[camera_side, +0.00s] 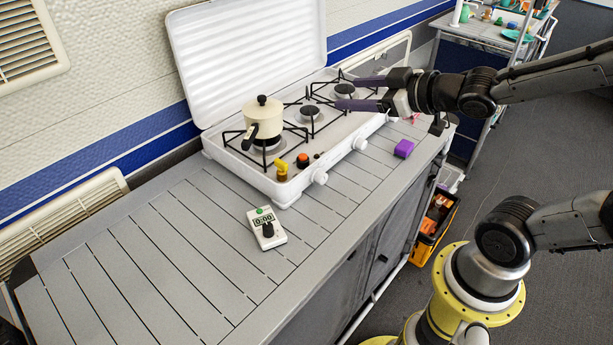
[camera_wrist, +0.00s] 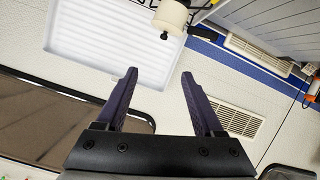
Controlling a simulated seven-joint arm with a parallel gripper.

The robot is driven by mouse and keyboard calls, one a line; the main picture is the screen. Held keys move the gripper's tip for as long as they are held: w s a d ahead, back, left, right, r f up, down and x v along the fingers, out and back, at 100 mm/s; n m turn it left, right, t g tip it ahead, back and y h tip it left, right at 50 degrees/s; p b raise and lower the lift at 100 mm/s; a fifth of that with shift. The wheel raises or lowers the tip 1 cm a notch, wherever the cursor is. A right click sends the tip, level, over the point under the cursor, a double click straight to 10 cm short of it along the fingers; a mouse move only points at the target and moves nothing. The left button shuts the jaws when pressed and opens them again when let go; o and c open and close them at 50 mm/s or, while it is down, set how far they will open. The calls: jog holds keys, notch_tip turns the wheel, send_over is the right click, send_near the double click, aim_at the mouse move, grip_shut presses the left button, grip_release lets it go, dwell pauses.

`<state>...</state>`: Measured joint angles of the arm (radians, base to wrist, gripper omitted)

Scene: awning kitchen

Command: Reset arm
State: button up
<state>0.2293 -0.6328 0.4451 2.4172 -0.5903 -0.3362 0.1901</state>
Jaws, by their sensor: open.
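My gripper (camera_side: 358,93) is open and empty, with its purple fingers pointing left over the right part of the white stove (camera_side: 341,150) in the side view. In the wrist view my gripper (camera_wrist: 157,86) has its two fingers spread with nothing between them. A cream pot (camera_side: 262,121) with a black lid knob stands on the left burner, apart from my gripper. The pot also shows in the wrist view (camera_wrist: 172,17) at the top, upside down.
The open white stove lid (camera_side: 245,55) stands behind the burners. The counter's left part is clear. An orange toolbox (camera_side: 432,225) stands on the floor.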

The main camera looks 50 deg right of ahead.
notch_tip(320, 180, down, 9)
jog(key=y, duration=0.3)
jog(key=shift+n, duration=0.4)
jog(key=shift+w+a+r, duration=0.1)
jog(key=shift+a+r, duration=0.05)
